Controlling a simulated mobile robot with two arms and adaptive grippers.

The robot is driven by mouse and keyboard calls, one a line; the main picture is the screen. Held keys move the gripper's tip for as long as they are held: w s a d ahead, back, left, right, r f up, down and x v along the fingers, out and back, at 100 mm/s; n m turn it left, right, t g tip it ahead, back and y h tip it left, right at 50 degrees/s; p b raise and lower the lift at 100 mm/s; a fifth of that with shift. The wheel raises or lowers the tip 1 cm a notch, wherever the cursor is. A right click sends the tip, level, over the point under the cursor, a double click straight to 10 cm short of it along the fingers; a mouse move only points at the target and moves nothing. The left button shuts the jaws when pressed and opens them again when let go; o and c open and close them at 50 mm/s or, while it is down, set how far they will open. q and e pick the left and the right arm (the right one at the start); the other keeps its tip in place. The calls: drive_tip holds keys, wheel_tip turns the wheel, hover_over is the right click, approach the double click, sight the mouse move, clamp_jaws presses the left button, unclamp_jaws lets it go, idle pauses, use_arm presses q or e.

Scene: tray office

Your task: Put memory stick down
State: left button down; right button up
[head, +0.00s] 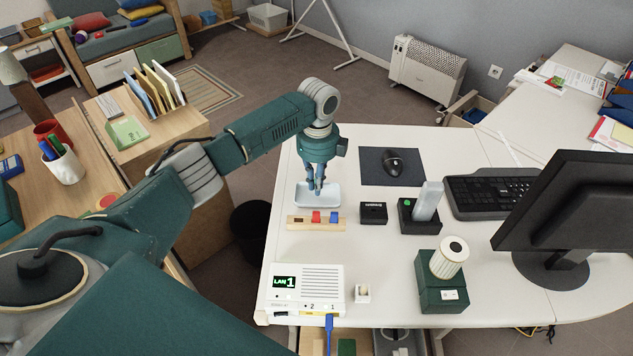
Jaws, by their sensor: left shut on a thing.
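My left gripper (317,188) points straight down over a small pale blue tray (302,201) on the white desk. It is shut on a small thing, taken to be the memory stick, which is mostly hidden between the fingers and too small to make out. The fingertips are at or just above the tray's floor; I cannot tell whether the stick touches it. Just in front of the tray is a wooden block (298,223) with a red piece (316,217) and a blue piece (334,217) in it. My right gripper is not in view.
Right of the tray are a small black box (373,213), a black stand (416,222) with a grey device, and a mouse (393,163) on a dark mat. A white LAN box (307,289) and green dispenser (442,291) stand in front. A monitor (580,205) is at right.

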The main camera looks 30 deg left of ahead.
use_arm(q)
drive_tip(key=shift+f, duration=0.35)
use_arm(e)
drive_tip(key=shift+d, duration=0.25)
use_arm(q)
drive_tip(key=c, duration=1.8)
unclamp_jaws()
wheel_tip(320, 180, up, 13)
drive_tip(key=shift+w+d+r+b, duration=0.1)
drive_tip(key=shift+w+r+b, duration=0.05)
drive_tip(key=shift+b, duration=0.3)
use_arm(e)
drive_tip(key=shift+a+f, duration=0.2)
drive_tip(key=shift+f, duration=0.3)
